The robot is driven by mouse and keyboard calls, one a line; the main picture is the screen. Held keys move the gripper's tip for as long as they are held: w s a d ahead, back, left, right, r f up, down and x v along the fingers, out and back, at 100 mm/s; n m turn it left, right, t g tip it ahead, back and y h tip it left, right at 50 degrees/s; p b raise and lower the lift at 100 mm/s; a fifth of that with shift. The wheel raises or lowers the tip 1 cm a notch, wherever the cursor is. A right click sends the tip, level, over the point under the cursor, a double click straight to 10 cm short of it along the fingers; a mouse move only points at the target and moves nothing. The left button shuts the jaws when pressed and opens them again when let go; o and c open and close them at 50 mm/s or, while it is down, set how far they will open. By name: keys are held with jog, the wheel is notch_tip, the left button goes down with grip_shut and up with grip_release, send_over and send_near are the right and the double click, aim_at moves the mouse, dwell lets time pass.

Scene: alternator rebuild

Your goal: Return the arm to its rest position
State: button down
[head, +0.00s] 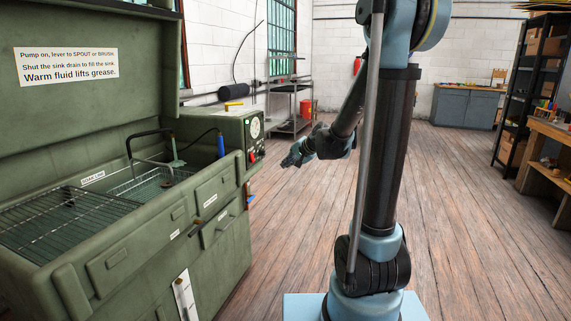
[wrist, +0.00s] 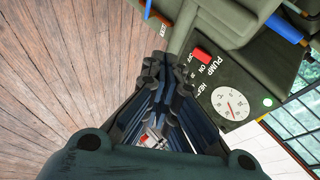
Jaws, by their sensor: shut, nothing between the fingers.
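My gripper (head: 290,158) shows in the head view, held out to the left of my arm's upright column, above the wooden floor. It is shut and empty, and apart from the green parts washer (head: 135,260). In the wrist view my gripper (wrist: 165,65) points at the washer's control end, and its fingers are together. The control panel (wrist: 225,85) there has a red pump switch (wrist: 202,55) and a round gauge (wrist: 230,103). The same panel shows in the head view at the washer's right end.
The washer's lid stands raised, with a wire rack (head: 60,225) in its basin. A metal cart (head: 290,105) and a red bucket (head: 306,108) stand behind. Dark shelves (head: 525,85) and a wooden bench (head: 548,155) are on the right. The floor (head: 460,200) between is clear.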

jog(key=s+d+f+n+g+h, duration=0.2)
jog(key=s+d, duration=0.4)
jog(key=s, duration=0.6)
jog(key=s+d+f+n+g+h, duration=0.1)
jog(key=s+d, duration=0.5)
jog(key=s, duration=0.7)
jog(key=s+d+f+n+g+h, duration=0.2)
jog(key=s+d+f, duration=0.3)
jog(key=s, duration=0.7)
jog(key=shift+s+d+f+n+g+h, duration=0.2)
jog(key=shift+s+d+n+g+h, duration=0.25)
jog(key=shift+h, duration=0.45)
jog(key=shift+w+d, duration=0.1)
jog(key=shift+d, duration=0.05)
